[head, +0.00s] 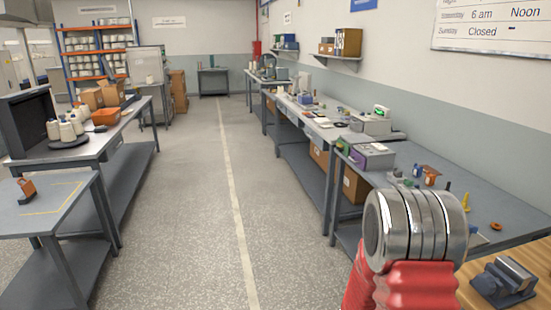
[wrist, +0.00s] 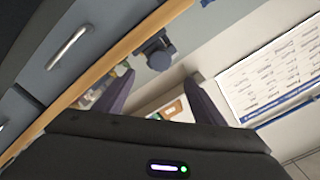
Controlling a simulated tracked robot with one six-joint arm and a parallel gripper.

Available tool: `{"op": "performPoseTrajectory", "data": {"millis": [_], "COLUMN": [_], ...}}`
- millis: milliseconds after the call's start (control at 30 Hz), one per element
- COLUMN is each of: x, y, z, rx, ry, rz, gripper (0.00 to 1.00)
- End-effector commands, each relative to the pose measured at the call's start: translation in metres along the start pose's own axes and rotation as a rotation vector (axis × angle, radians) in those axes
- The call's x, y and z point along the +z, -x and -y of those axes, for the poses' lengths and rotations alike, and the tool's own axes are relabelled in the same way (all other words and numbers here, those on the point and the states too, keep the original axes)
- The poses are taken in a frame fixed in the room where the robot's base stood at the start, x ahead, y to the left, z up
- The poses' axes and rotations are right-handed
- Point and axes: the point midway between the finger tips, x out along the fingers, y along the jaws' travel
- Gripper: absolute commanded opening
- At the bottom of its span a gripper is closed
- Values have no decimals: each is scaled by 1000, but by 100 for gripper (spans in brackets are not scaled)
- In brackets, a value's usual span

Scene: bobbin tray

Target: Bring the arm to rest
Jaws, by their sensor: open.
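My gripper (wrist: 158,78) shows in the wrist view with its two dark fingers spread apart. It is open, and nothing shows held between the fingers. Beyond the fingertips is a blue-grey vise (wrist: 154,50) by a wooden bench edge. In the head view, my arm's red sleeve and steel joint rise at the lower right. The gripper itself does not show in that view.
A vise (head: 505,278) stands on a wooden bench (head: 475,270) at the lower right. A grey workbench (head: 500,205) with small parts runs along the right wall. The middle floor (head: 185,200) is clear.

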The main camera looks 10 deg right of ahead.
Motion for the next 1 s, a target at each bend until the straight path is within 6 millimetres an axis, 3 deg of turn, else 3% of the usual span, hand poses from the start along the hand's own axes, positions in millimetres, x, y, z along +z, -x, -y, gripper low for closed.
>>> {"op": "performPoseTrajectory", "data": {"millis": [267,567,1000], "x": [1,-14,-54], "y": [1,12,61], "z": [-17,-72,-115], "rx": [65,261,488], "ry": [-283,-727,-1513], "rz": [-3,-135,-529], "gripper": [63,63,63]}}
